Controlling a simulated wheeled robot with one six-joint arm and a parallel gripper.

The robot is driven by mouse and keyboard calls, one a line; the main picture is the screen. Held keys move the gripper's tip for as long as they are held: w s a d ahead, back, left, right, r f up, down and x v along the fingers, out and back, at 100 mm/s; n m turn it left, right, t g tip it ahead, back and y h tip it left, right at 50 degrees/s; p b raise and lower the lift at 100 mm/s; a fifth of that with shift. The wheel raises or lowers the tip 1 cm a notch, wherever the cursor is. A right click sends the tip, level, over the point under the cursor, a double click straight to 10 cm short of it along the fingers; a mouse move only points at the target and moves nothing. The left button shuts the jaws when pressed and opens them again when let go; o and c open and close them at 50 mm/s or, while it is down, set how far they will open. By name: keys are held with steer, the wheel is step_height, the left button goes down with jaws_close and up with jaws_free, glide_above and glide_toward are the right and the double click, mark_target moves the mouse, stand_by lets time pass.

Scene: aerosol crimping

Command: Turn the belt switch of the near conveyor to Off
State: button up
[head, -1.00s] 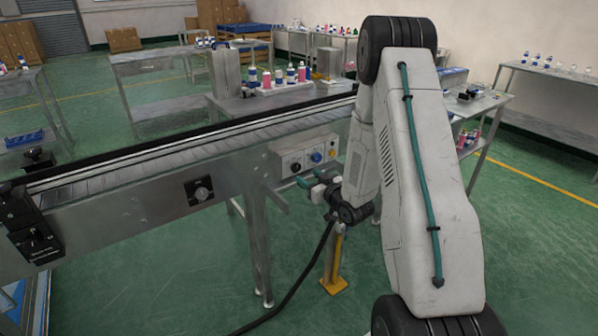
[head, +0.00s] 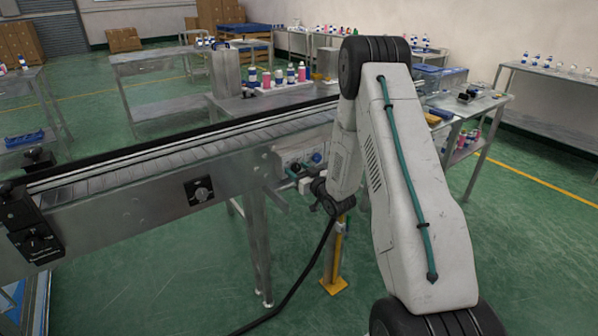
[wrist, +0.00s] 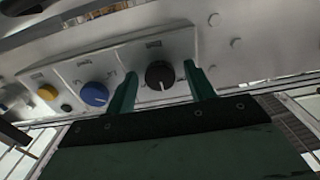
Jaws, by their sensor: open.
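The control box (head: 280,158) is on the side of the near conveyor (head: 130,205). In the wrist view its face carries a black knob (wrist: 160,75) with a white pointer line toward the bottom of the picture, a blue knob (wrist: 95,94) and a yellow button (wrist: 47,91). My gripper (wrist: 161,70) is open, with one green finger on each side of the black knob; I cannot tell whether they touch it. In the head view my gripper (head: 290,178) is at the box, partly covering its lower face. The blue knob also shows there (head: 316,157).
Another dark rotary switch (head: 201,190) is on the conveyor side, left of the box. A yellow post (head: 336,262) and a black cable (head: 300,285) are below my wrist. A table (head: 235,103) with bottles stands behind the conveyor. Green floor is open in front.

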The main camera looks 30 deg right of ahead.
steer(key=c, duration=1)
steer(key=n, duration=0.4)
steer(key=shift+n, duration=0.4)
steer(key=n, duration=0.5)
steer(key=o, duration=1)
steer(key=shift+s, duration=0.1)
